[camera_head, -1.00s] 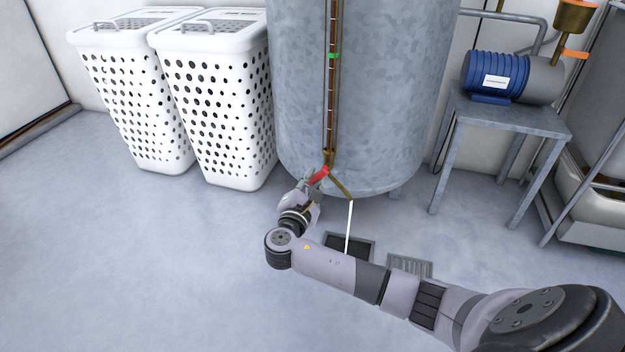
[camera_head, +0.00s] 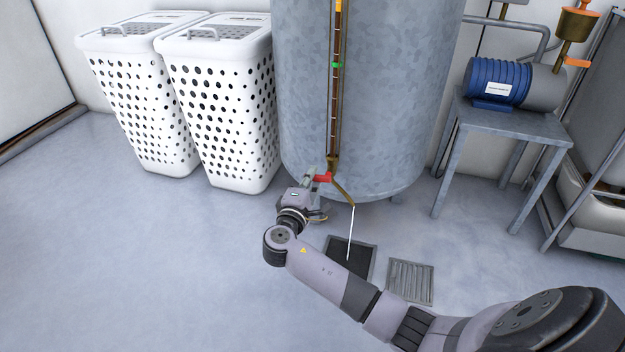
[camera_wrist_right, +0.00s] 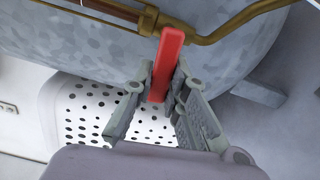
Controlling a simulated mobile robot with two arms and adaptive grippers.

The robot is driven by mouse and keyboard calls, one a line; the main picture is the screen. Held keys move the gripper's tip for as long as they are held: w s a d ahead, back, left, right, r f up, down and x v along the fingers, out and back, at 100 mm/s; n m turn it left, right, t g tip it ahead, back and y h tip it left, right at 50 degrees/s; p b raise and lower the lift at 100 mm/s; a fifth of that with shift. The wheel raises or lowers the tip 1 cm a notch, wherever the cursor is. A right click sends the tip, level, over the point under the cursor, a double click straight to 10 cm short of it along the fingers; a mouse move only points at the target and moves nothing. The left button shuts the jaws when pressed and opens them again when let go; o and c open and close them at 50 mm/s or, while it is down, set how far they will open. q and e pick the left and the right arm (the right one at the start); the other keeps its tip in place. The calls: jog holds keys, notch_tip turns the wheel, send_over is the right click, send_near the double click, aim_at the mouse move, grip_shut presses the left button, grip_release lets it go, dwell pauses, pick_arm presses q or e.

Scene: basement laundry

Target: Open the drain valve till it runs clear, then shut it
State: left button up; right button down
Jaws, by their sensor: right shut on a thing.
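The drain valve's red lever (camera_head: 323,178) sits on brass pipework low on the front of the grey tank (camera_head: 390,100). My right gripper (camera_head: 312,181) is shut on the lever. In the right wrist view, the red lever (camera_wrist_right: 170,55) stands between the two fingers (camera_wrist_right: 160,95). A brass spout (camera_head: 343,193) bends down to the right of the valve. A thin whitish stream (camera_head: 351,232) runs from it into a dark square floor drain (camera_head: 363,262). My left gripper is not in view.
A metal grate (camera_head: 411,281) lies on the floor right of the drain. Two white perforated hampers (camera_head: 222,120) stand left of the tank. A blue pump (camera_head: 495,82) sits on a metal table (camera_head: 520,122) at right. The floor at left is clear.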

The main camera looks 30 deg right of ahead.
jog(key=shift+a+r+m, duration=0.1)
jog(key=shift+m, duration=0.6)
jog(key=c, duration=1.6)
grip_release()
jog(key=shift+r, duration=0.1)
jog(key=shift+o, duration=0.2)
jog(key=v, duration=0.7)
jog(key=shift+s, duration=0.2)
jog(key=shift+a, duration=0.1)
